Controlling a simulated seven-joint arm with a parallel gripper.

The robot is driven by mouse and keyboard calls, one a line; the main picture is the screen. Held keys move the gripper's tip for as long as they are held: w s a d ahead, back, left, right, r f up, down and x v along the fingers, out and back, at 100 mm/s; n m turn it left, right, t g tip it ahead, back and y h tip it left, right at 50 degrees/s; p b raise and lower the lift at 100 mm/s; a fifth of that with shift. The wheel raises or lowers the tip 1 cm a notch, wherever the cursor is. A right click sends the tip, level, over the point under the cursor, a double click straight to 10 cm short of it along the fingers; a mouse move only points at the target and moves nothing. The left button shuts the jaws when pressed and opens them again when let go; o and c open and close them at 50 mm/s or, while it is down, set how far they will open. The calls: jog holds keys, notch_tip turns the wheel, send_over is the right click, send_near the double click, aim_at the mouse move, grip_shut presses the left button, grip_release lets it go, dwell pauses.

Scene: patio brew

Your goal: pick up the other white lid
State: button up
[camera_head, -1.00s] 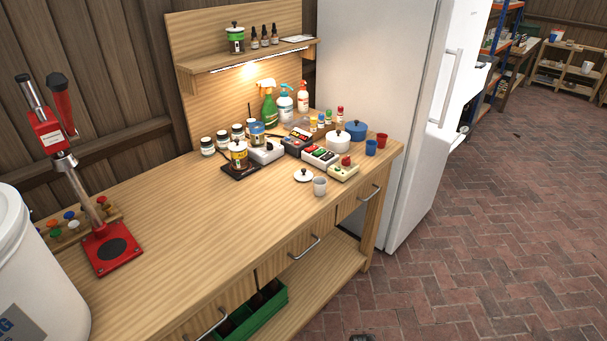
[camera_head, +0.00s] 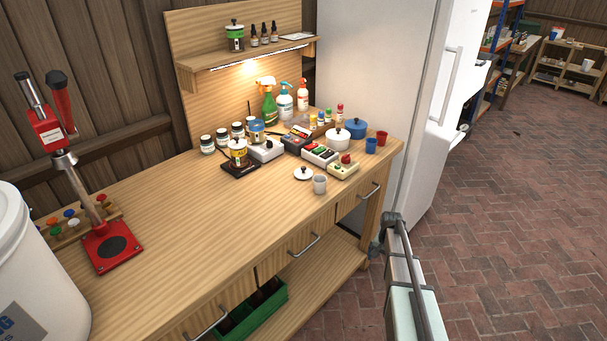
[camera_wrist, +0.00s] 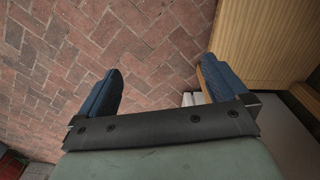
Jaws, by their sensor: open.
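A white lid with a dark knob (camera_head: 303,173) lies flat on the workbench, left of a grey cup (camera_head: 320,184). A white pot (camera_head: 338,142) stands farther back, with a white lid with a dark knob on it. In the head view my arm is off the bench's front right corner; the fingertips are hard to make out there. No lid shows in the wrist view.
Blue pot (camera_head: 356,129), blue cup (camera_head: 371,146) and red cup (camera_head: 381,138) crowd the bench's right end. Small devices (camera_head: 320,154) sit behind the loose lid. A red press (camera_head: 105,245) and white bucket (camera_head: 35,280) are at left. The bench's front middle is clear.

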jog(key=w+d+r+m+t, duration=0.1)
jog(key=w+d+r+m, duration=0.1)
jog(key=w+d+r, duration=0.5)
jog(key=w+d+r+m+t, duration=0.2)
jog(key=w+d+r, duration=0.1)
jog(key=w+r, duration=0.85)
jog(key=w+a+r+m, duration=0.2)
jog(key=r, duration=0.6)
jog(key=w+a+r+m, duration=0.2)
jog(key=w+a+r, duration=0.1)
jog(key=r, duration=0.5)
notch_tip(320, 180, up, 11)
jog(key=m+g, duration=0.3)
jog(key=m, duration=0.7)
send_over(303, 167)
notch_tip(303, 167, down, 14)
jog(key=shift+r, duration=0.25)
